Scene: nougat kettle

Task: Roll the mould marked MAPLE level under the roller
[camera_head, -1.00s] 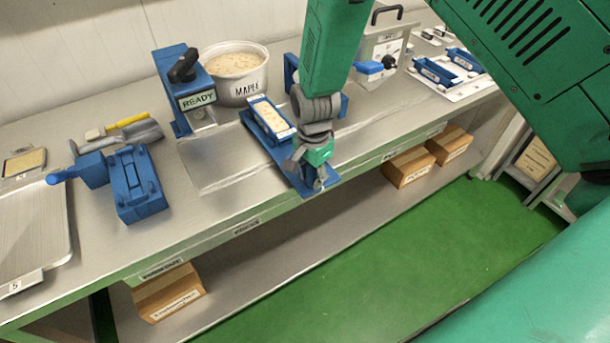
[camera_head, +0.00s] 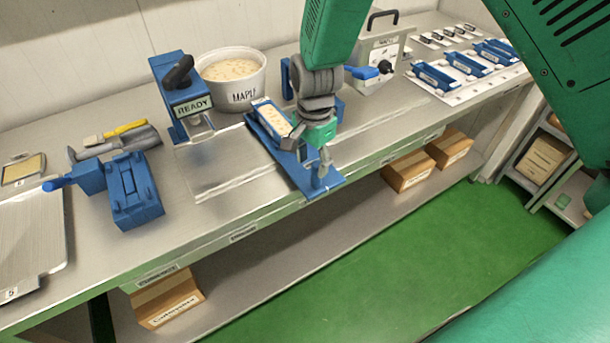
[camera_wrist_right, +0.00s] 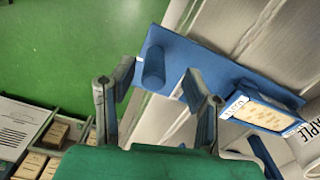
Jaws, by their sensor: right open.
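A blue mould filled with pale nougat (camera_head: 272,119) lies on a blue roller stand, whose base plate (camera_head: 328,188) reaches toward the table's front edge. The mould also shows in the right wrist view (camera_wrist_right: 268,108); its end label is too small to read surely. The roller itself is hidden behind my right arm; a blue upright (camera_head: 287,78) shows beside it. My right gripper (camera_head: 322,160) is open at the plate's front end. In the right wrist view a blue peg (camera_wrist_right: 153,65) stands between its spread fingers, with gaps visible. My left gripper is out of view.
A white kettle marked MAPLE (camera_head: 233,78) stands behind the mould, beside a blue READY post (camera_head: 186,100). A blue press-like block (camera_head: 134,190) and a tray (camera_head: 30,240) are at left. A metal box (camera_head: 380,50) and more blue moulds (camera_head: 467,64) are at right.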

